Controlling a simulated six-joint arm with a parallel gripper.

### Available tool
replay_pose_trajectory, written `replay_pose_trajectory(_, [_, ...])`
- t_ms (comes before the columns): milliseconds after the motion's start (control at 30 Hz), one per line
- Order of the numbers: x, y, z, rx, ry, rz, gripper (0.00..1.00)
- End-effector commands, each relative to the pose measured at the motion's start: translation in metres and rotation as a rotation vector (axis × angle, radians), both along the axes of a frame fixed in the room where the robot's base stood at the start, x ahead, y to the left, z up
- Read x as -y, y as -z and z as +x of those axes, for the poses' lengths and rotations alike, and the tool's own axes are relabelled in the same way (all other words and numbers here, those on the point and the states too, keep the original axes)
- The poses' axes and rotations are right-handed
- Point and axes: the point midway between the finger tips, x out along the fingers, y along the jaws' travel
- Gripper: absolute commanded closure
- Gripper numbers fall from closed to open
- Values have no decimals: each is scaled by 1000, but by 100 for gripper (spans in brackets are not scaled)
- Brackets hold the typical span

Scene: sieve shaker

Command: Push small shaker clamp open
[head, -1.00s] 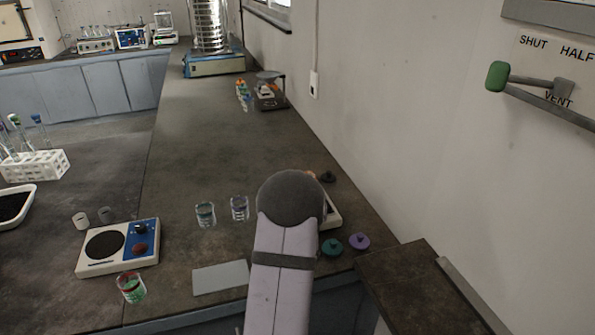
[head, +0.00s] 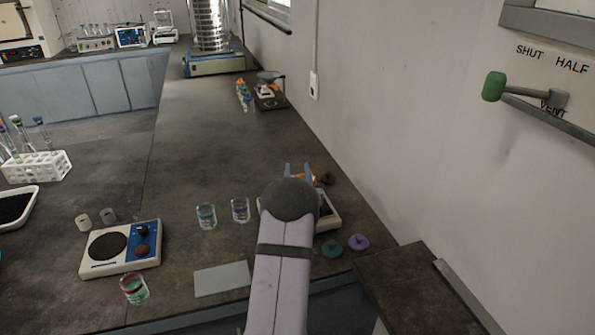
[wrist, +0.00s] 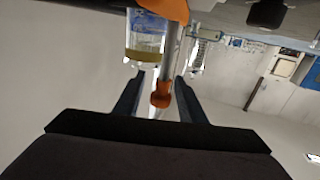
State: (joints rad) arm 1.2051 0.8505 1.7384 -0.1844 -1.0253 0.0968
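A small light-coloured shaker (head: 330,216) stands at the right of the bench, mostly hidden behind my arm in the head view. In the wrist view an orange clamp part (wrist: 172,9) shows at the top, with a grey rod ending in an orange tip (wrist: 160,94). A clear bottle (wrist: 147,38) with a blue label and yellowish contents is beside the rod. My gripper (wrist: 156,92) is open, its fingers on either side of the orange tip in the picture. I cannot tell whether they touch it.
Green (head: 332,248) and purple (head: 358,242) caps lie right of my arm. Two glass jars (head: 222,213) stand to its left, near a grey plate (head: 222,279) and a hotplate-like device (head: 120,249). The wall (head: 390,120) bounds the right; the bench behind is largely clear.

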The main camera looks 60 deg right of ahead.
Motion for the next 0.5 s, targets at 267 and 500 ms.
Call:
replay_pose_trajectory(267, [0, 0, 0, 0, 0, 0, 87])
replay_pose_trajectory(500, [-2, 1, 2, 0, -1, 0, 100])
